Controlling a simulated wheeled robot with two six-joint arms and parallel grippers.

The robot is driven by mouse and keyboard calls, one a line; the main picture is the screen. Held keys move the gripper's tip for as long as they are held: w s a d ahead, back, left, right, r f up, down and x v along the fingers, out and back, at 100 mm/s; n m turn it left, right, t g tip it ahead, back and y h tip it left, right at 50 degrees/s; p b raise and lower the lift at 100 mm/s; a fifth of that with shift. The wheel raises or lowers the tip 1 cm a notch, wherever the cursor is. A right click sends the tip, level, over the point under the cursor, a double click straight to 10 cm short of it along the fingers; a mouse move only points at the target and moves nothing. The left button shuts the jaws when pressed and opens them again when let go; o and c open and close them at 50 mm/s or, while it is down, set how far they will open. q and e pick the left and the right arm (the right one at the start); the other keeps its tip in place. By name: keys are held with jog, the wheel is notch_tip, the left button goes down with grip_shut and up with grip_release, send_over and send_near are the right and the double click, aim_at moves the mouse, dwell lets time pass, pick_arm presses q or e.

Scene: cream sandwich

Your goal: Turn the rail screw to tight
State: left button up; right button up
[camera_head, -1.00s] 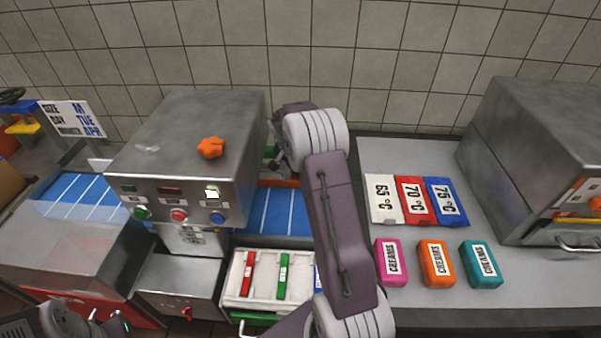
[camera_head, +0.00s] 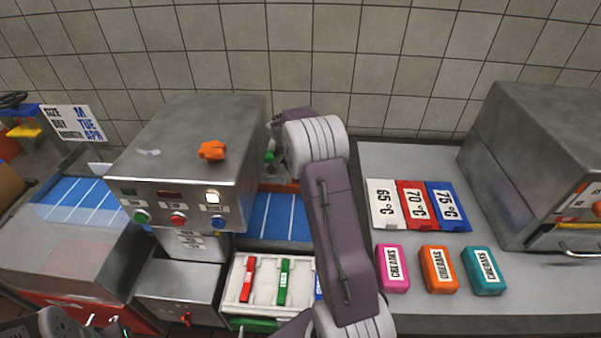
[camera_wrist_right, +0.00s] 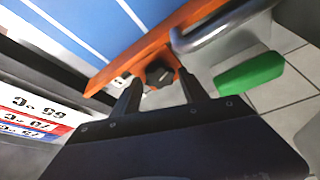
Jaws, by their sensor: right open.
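My right gripper (camera_wrist_right: 160,80) is open, with one finger on either side of the knob. I cannot tell whether the fingers touch it. In the head view the orange rail (camera_head: 279,187) shows in part beside the blue belt, and my right arm hides the knob and most of the gripper. Part of my left arm shows at the bottom left corner of the head view, but its gripper is not visible.
A steel machine (camera_head: 190,140) with an orange knob on top stands left of my right arm. A green handle (camera_wrist_right: 250,73) lies close to the right finger. Temperature cards (camera_head: 416,205) and coloured cream blocks (camera_head: 438,269) lie on the right counter.

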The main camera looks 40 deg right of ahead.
jog(key=v, duration=0.7)
jog(key=shift+r, duration=0.2)
jog(key=shift+o, duration=1.3)
jog(key=n+p, duration=0.2)
jog(key=p, duration=0.1)
jog(key=s+r+n+t+y+p, duration=0.1)
jog(key=n+p, duration=0.1)
jog(key=p, duration=0.2)
jog(key=s+n+p, duration=0.1)
jog(key=n+p, duration=0.1)
jog(key=p, duration=0.2)
jog(key=shift+s+d+r+t+y, duration=0.1)
jog(key=shift+d+r+t+y, duration=0.05)
jog(key=shift+t+y, duration=0.2)
jog(key=x, duration=0.3)
jog(key=p+x, duration=0.1)
jog(key=x, duration=0.5)
jog(key=shift+d+p, duration=0.3)
jog(key=shift+d, duration=0.05)
